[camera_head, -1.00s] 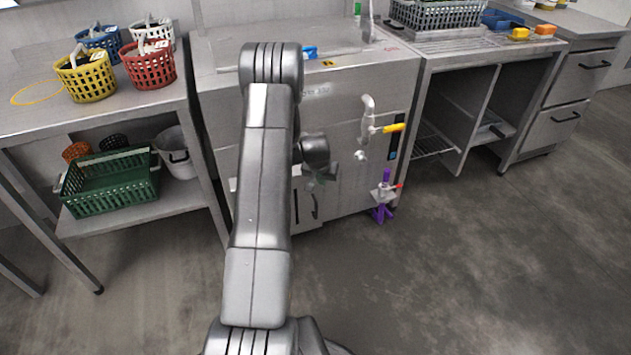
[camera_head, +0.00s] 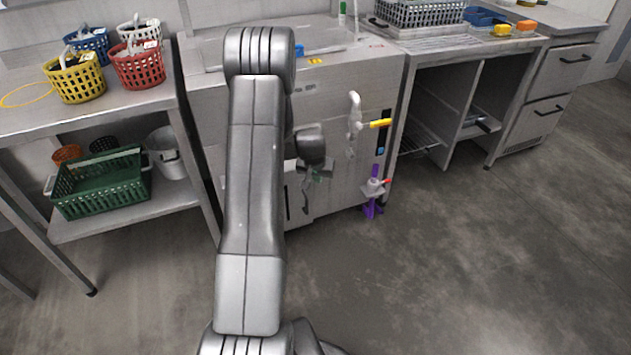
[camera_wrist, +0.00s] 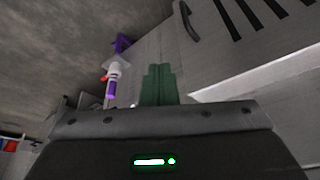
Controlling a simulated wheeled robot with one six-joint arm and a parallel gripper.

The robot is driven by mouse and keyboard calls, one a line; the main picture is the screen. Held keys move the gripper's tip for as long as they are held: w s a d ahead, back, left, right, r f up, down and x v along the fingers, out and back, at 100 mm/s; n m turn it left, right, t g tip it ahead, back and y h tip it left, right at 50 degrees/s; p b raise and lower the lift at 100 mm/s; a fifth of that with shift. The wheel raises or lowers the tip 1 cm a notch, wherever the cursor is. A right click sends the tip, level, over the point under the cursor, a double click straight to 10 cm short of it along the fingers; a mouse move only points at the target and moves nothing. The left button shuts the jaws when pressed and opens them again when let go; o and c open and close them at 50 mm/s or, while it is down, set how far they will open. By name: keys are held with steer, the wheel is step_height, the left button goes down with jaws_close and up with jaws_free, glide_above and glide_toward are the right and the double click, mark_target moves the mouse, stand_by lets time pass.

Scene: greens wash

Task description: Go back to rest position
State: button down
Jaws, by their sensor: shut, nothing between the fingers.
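My gripper (camera_wrist: 158,70) shows in the wrist view with its green fingers together and nothing between them. In the head view, my gripper (camera_head: 318,176) is small and partly in shadow, in front of the steel sink cabinet (camera_head: 335,185). My arm reaches up the middle of the head view and bends over near the cabinet's top. The gripper hangs below the level of the cabinet top, and I cannot tell its exact gap from the front panel.
A tap with a yellow handle (camera_head: 380,123) and a purple-and-white fitting (camera_head: 373,190) are right of the gripper. Baskets, including a red one (camera_head: 138,68), stand on the left table above a green crate (camera_head: 100,185). Open floor (camera_head: 480,260) lies at right.

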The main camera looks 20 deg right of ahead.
steer(key=v, duration=0.2)
steer(key=d+p+v, duration=0.1)
steer(key=v, duration=0.2)
steer(key=shift+s+r, duration=0.35)
